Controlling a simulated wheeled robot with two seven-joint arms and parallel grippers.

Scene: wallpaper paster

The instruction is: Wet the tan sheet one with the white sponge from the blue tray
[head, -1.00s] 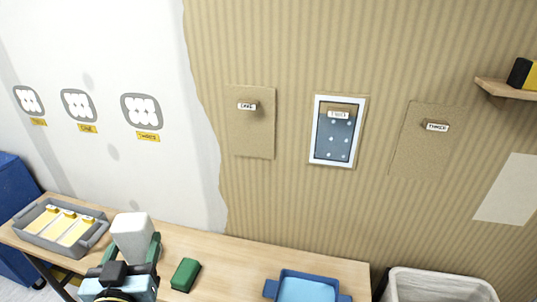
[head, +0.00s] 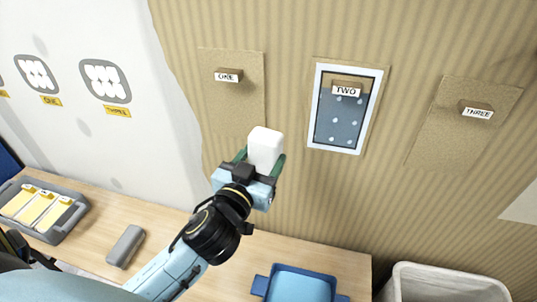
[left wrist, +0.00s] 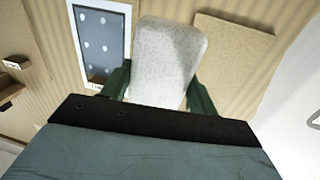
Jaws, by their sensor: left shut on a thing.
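The tan sheet one (head: 231,105) is on the striped wall, with a small block labelled ONE near its top. My left gripper (head: 262,164) is shut on the white sponge (head: 265,146), raised in front of the wall by the sheet's lower right corner. I cannot tell if the sponge touches the wall. In the left wrist view the white sponge (left wrist: 168,62) stands between the green fingers, and a tan sheet (left wrist: 236,48) is to its right. The blue tray (head: 262,286) is on the table at the bottom. My right gripper is not in view.
Framed panel TWO (head: 344,112) and tan sheet three (head: 462,125) are right of sheet one. A grey tray (head: 75,222) with yellow strips and a grey block (head: 126,246) lie on the table. A white bin (head: 447,279) stands at the lower right.

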